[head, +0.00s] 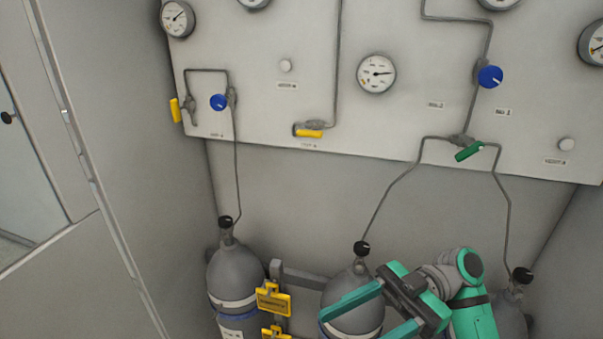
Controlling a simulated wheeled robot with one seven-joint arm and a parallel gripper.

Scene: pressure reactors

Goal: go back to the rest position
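My gripper (355,327), with its green fingers and grey body, is at the lower right in the head view. It points left and downward, in front of the middle grey gas cylinder (345,290). The two fingers are wide apart, and I see nothing held between them. The tip of the lower finger is cut off by the bottom edge. My green and grey arm comes in from the lower right and partly hides the right cylinder (512,318).
A wall panel (270,110) carries gauges, pipes, blue knobs (489,76), yellow handles (310,132) and a green handle (469,152). The left cylinder (235,275) stands beside yellow tags (272,299). Thin pipes rise from the cylinders. The wall below the panel is bare.

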